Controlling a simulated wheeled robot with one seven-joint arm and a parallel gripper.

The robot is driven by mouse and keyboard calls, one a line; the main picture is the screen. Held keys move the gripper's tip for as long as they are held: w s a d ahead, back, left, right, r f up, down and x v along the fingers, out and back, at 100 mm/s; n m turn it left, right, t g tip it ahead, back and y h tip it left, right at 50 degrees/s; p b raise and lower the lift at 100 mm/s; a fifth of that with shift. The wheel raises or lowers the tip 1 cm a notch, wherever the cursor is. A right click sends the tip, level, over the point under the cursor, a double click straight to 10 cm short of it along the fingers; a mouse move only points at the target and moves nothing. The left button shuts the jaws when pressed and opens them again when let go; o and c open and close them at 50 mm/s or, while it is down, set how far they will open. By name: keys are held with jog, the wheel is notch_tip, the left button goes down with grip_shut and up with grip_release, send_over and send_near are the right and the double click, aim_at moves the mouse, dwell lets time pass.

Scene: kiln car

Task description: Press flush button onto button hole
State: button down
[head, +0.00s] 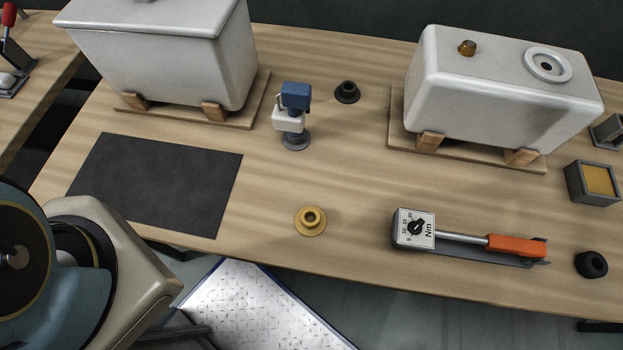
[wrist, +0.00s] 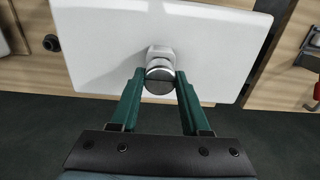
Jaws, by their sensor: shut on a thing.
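In the wrist view, my gripper (wrist: 160,90) is shut on a silver round flush button (wrist: 160,70), with one green finger on each side. The button is in front of a broad white surface (wrist: 105,50), which looks like the lid of the left cistern (head: 150,22) in the head view. A small pale grey piece (wrist: 160,50) shows just behind the button. The button hole is not clearly visible, and I cannot tell whether the button touches the surface. My gripper is outside the head view.
A second cistern (head: 500,85) stands on wooden supports at the right. A blue-topped fitting (head: 293,97), black rubber cone (head: 347,92), brass flanged ring (head: 311,220) and orange-handled torque wrench (head: 490,243) are on the bench. The dark mat (head: 155,183) is bare.

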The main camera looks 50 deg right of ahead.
jog(key=shift+f+b, duration=0.55)
jog(key=shift+f, duration=0.5)
jog(key=shift+c, duration=1.5)
grip_release()
jog(key=shift+r, duration=0.1)
jog(key=shift+r+p, duration=1.1)
jog(key=shift+r, duration=0.2)
jog(key=shift+r+p, duration=0.4)
jog(key=shift+r, duration=2.25)
